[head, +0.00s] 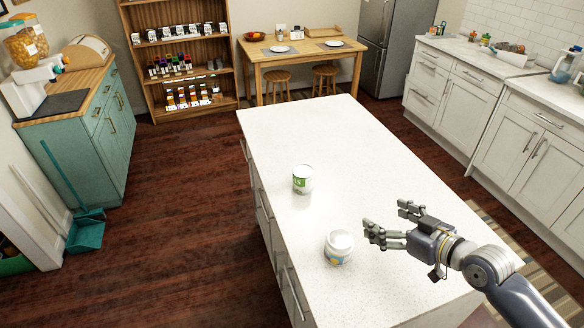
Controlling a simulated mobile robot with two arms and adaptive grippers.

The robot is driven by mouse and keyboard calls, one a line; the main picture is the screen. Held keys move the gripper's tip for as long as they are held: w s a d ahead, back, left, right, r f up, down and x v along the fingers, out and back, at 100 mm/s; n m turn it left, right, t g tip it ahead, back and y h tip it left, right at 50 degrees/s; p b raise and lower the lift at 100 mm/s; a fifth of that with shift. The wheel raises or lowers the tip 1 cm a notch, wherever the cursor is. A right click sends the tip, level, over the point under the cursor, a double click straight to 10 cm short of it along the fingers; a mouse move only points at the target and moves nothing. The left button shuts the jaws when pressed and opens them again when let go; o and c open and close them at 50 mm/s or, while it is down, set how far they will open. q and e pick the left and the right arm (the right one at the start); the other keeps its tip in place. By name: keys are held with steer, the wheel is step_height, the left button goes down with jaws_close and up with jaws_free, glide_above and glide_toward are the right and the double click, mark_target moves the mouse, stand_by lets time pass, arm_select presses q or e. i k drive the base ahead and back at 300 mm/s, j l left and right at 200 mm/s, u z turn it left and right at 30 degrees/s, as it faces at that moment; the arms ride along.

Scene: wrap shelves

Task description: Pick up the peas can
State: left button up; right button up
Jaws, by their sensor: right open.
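A can with a green and white label (302,180), which looks like the peas can, stands upright on the white island counter (330,130). A white jar or tub with a blue and yellow label (339,246) stands nearer to me on the same counter. My right gripper (370,230) is open and empty, its fingers pointing left, just right of the white jar and above the counter. It is apart from the green can, which is farther left and farther back. My left gripper is not in view.
The far part of the counter is clear. A wooden shelf (204,103) with several small items stands at the back. A dining table (262,52) with stools is behind the island. White cabinets (453,88) line the right, and a teal cabinet (70,157) the left.

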mark_target(302, 174)
steer(key=i+j, duration=0.7)
